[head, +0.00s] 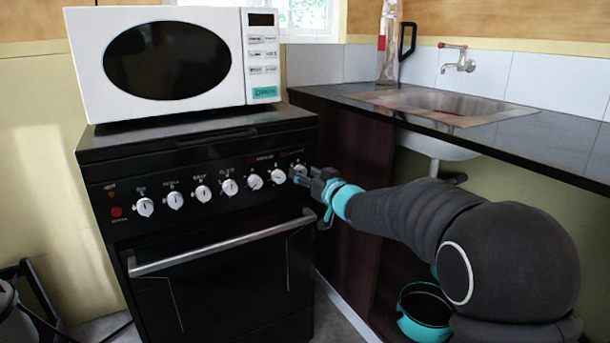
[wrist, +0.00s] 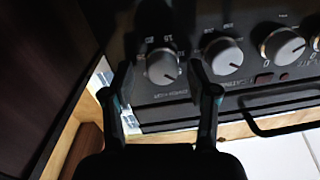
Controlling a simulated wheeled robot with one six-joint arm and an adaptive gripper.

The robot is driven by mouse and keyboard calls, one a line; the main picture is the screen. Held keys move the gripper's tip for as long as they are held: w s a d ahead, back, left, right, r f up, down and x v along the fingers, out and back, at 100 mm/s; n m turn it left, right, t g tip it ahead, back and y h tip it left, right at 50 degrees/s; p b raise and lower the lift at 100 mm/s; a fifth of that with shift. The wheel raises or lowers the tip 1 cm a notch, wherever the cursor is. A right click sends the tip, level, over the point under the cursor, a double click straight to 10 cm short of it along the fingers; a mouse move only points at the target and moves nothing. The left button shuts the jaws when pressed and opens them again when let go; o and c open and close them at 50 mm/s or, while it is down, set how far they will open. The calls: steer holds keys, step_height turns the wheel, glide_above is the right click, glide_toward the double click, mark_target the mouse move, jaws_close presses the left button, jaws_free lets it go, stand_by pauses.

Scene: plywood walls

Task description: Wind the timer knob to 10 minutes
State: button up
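The timer knob appears to be the rightmost knob (head: 299,170) on the black stove's control panel. In the wrist view this round knob (wrist: 162,66) has a grey face and pale rim, with small numbers around it. Its pointer setting is too small to read. My gripper (head: 307,181) is at the panel's right end, close to this knob. In the wrist view my gripper's two dark fingers (wrist: 161,73) are open, one on each side of the knob, with a visible gap on both sides. The head view partly hides the knob's lower right.
A neighbouring knob (wrist: 223,56) lies just beyond the right finger in the wrist view. The oven handle (head: 225,243) runs below the panel. A white microwave (head: 170,60) stands on the stove. A dark counter (head: 560,145) with a sink is at right.

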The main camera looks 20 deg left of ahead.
steer(key=v, duration=1.2)
steer(key=shift+a, duration=0.1)
